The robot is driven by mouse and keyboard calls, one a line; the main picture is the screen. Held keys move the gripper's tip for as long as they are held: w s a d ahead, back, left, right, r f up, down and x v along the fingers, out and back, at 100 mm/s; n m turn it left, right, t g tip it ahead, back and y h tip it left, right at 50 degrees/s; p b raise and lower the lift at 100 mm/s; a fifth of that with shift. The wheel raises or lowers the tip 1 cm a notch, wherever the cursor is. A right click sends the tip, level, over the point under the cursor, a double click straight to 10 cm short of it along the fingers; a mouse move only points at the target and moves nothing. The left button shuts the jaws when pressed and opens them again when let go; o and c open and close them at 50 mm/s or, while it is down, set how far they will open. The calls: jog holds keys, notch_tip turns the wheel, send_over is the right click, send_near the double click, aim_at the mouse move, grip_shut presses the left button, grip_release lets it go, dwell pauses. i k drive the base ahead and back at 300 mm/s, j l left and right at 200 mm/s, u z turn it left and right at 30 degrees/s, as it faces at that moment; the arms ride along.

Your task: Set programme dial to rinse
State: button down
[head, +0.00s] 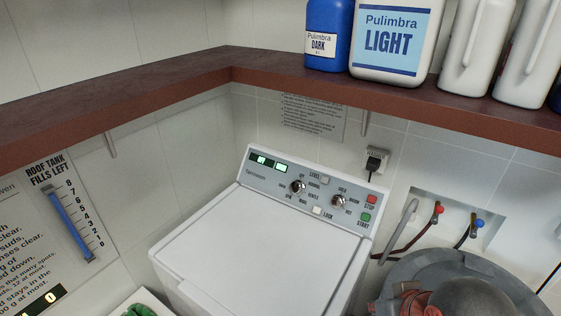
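The white washing machine (262,245) stands in the corner with its lid shut. Its sloped grey control panel (262,184) faces me. The left round silver dial (298,187) is ringed by small programme words, among them normal and gentle; it looks like the programme dial. Its pointer direction is too small to tell. A second silver dial (338,202) to its right has cold, warm and hot around it. My gripper is not in view, and nothing visible touches either dial.
A red stop button (372,199) and green start button (365,217) sit at the panel's right. A brown shelf (270,75) with bottles (394,40) overhangs behind. Red (438,209) and blue (478,223) taps are at the right. A rounded grey object (470,262) fills the lower right.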

aim_at(297, 187)
jog(key=j+u, duration=0.1)
jog(key=j, duration=0.25)
jog(key=i+j+u, duration=0.15)
jog(key=j, duration=0.2)
jog(key=j+u, duration=0.1)
jog(key=j, duration=0.25)
jog(key=i+j+u, duration=0.15)
jog(key=j, duration=0.2)
